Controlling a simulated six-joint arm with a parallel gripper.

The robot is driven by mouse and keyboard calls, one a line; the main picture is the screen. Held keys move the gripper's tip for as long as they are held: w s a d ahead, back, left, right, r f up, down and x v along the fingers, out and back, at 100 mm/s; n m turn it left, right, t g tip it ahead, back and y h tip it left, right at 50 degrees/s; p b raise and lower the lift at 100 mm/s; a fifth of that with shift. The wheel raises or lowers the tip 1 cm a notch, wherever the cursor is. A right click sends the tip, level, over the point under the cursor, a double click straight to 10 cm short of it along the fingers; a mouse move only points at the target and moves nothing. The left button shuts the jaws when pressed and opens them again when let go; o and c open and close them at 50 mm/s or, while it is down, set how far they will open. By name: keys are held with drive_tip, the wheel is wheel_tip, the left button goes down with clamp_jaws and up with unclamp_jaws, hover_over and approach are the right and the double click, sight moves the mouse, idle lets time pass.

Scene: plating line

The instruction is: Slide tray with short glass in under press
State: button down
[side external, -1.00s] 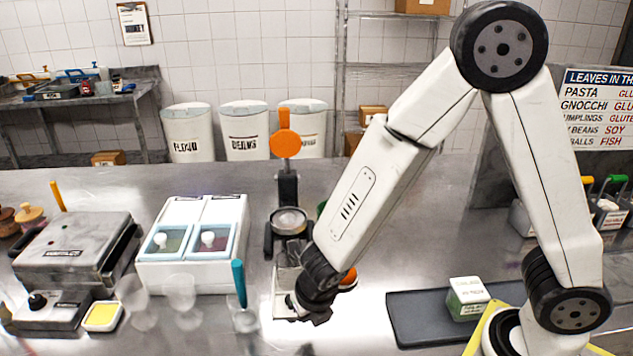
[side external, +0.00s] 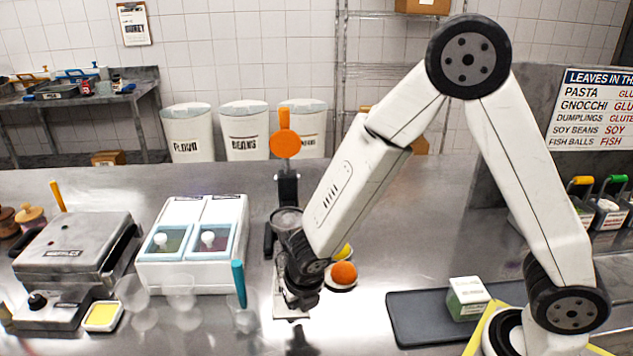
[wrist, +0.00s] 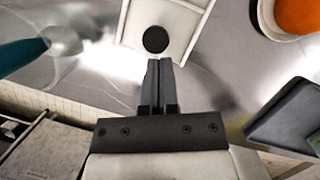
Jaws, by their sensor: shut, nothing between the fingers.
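The press (side external: 287,190) is a dark stand with an orange disc-shaped lever top, standing behind my gripper. A pale tray (side external: 290,313) lies at its foot, partly covered by my gripper. In the wrist view the tray (wrist: 181,17) is at the top, with a round black knob (wrist: 154,40) at its near edge. My gripper (wrist: 160,64) is shut and empty, its fingertips just short of or touching the knob; I cannot tell which. It also shows in the side view (side external: 298,303), low over the tray. No glass shows on the visible part of the tray.
A clear glass (side external: 244,318) with a teal handle stands left of the tray. Other clear glasses (side external: 181,290) stand farther left. A dish with an orange (side external: 343,274) is close on the right. A dark mat (side external: 415,320) lies farther right.

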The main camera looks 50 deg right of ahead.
drive_tip(key=shift+w+d, duration=3.2)
drive_tip(key=shift+s+r, duration=0.1)
drive_tip(key=shift+s+a, duration=0.2)
drive_tip(key=shift+s, duration=0.3)
drive_tip(key=s, duration=0.2)
drive_tip(key=s+a, duration=0.1)
drive_tip(key=shift+r, duration=0.3)
drive_tip(key=d+v, duration=0.1)
drive_tip(key=v, duration=0.8)
drive_tip(key=shift+a+r, duration=0.4)
drive_tip(key=shift+a, duration=0.1)
drive_tip(key=shift+s, duration=0.1)
drive_tip(key=shift+d, duration=0.1)
